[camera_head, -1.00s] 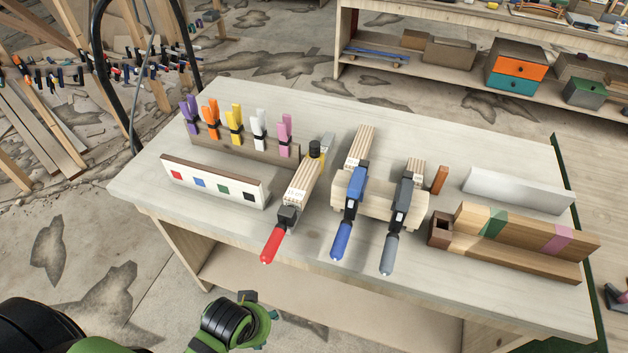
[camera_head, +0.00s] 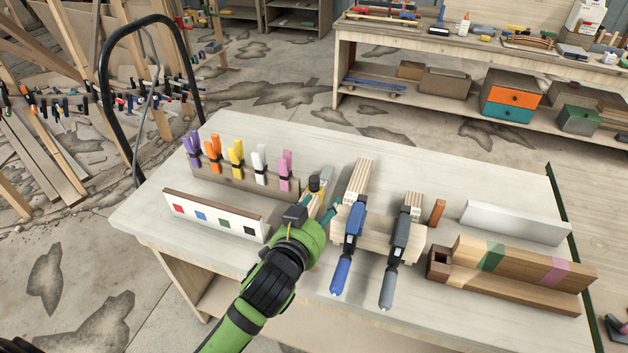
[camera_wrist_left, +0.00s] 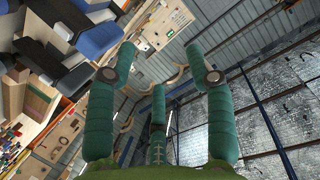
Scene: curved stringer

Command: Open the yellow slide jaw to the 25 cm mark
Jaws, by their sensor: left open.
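My left gripper (camera_head: 322,209) is over the clamp with the red handle, at the middle of the table. Its teal fingers show spread and open in the left wrist view (camera_wrist_left: 158,100), with nothing between them. My green hand and black wrist hide the red handle and most of that clamp's bar in the head view. Only the clamp's far end (camera_head: 326,175) and a black knob (camera_head: 313,183) show beyond the fingers. The yellow slide jaw and the scale marks cannot be made out now. I cannot tell whether a finger touches the clamp. My right gripper is not in view.
A blue clamp (camera_head: 352,215) and a grey clamp (camera_head: 402,235) stand close to the right. A white board with coloured squares (camera_head: 215,212) and a rack of coloured clips (camera_head: 240,182) are to the left. A white block (camera_head: 515,222) lies at the right.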

